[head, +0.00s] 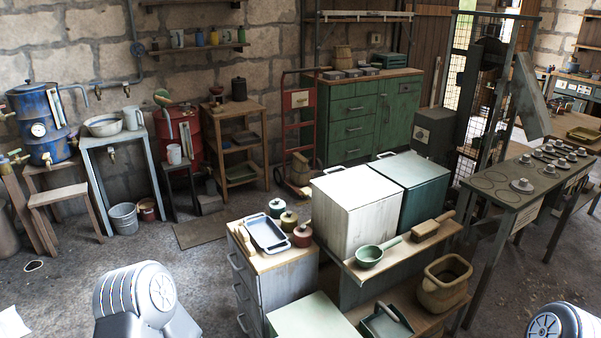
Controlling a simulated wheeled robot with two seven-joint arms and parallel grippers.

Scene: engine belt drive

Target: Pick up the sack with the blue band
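I cannot make out a sack with a blue band in the head view. A small tan, sack-like thing (300,168) stands at the foot of the red hand truck (299,118); no blue band shows on it. Parts of my two arms show at the bottom edge, one at lower left and one at lower right. Neither of my grippers is in view.
A grey drawer unit (262,288) and a shelf with white (352,208) and green boxes stand close in front. An open tan container (445,284) sits on the low shelf. A long metal bench (520,190) stands at right. Floor is clear at left centre.

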